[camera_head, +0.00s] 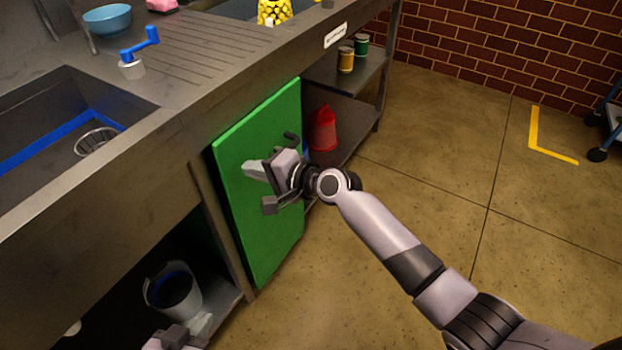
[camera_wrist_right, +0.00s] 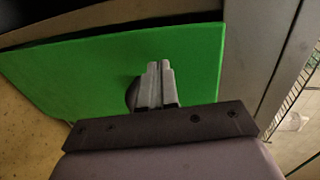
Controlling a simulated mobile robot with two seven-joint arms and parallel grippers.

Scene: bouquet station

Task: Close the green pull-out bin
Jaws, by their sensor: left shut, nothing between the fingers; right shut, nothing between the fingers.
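The green pull-out bin (camera_head: 262,125) shows as a flat green front panel under the counter. It stands a little proud of the cabinet frame; how far is hard to tell. My right gripper (camera_head: 252,170) is shut and empty in front of the panel. In the right wrist view its fingers (camera_wrist_right: 160,68) point at the green panel (camera_wrist_right: 70,65), with a dark round part beside them; contact cannot be told. My left gripper (camera_head: 172,338) is partly in view at the bottom edge, shut and empty.
A grey bucket (camera_head: 172,288) stands on the lower shelf left of the bin. A red container (camera_head: 323,130) and two jars (camera_head: 346,58) sit on shelves to the right. The counter (camera_head: 190,55) with sinks runs above. The tiled floor (camera_head: 430,150) is open to the right.

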